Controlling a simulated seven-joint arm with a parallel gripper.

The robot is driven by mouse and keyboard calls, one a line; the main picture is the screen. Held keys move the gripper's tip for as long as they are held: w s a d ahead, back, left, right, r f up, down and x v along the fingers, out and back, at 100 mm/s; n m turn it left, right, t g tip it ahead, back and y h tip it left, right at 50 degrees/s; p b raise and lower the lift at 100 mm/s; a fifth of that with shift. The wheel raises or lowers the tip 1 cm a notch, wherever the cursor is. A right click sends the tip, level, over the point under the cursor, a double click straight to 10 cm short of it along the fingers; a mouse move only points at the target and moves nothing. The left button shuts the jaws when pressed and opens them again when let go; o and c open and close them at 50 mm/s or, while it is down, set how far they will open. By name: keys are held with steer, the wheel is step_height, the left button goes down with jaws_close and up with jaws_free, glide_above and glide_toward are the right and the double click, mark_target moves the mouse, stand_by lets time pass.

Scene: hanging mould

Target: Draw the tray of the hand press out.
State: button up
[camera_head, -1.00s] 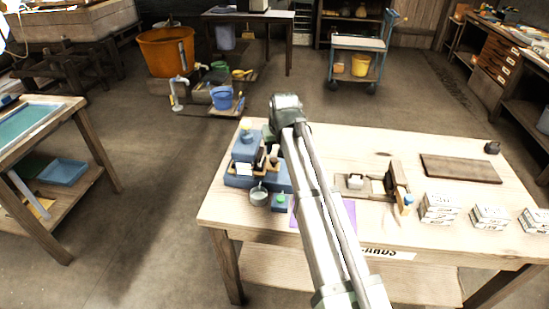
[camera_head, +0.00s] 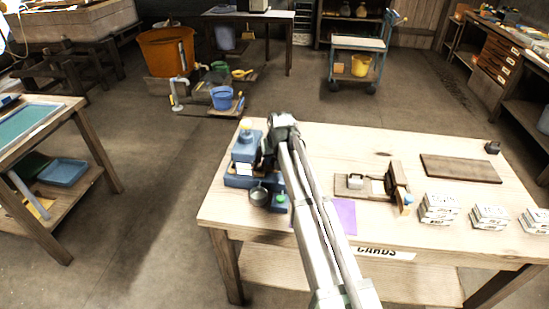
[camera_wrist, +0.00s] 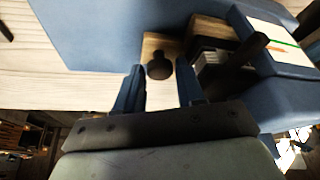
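The blue hand press (camera_head: 242,170) stands at the left end of the table, with a yellow-topped part and a white label. In the wrist view its blue body (camera_wrist: 95,35) surrounds a wooden tray (camera_wrist: 152,44) with a dark round knob (camera_wrist: 159,66). My gripper (camera_wrist: 160,76) is open. Its two fingers stand on either side of the knob, which shows near the fingertips; I cannot tell whether they touch it. In the head view my gripper (camera_head: 266,158) is beside the press's right side and hides the tray there.
A small metal pot (camera_head: 259,195) and a green-topped blue block (camera_head: 279,203) sit at the press's front. A purple sheet (camera_head: 341,212) lies to the right. Further right are a wooden device (camera_head: 368,187), a dark board (camera_head: 460,169) and white stacks (camera_head: 439,208).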

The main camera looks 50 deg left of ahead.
jaws_close()
steer(key=w+d, duration=0.9)
steer(key=shift+w, duration=0.1)
stand_by(0.3)
steer(key=shift+o, duration=0.5)
jaws_free()
steer(key=shift+d, duration=0.1)
steer(key=v, duration=1.3)
steer(key=shift+d+r, duration=0.2)
steer(key=shift+r, duration=0.15)
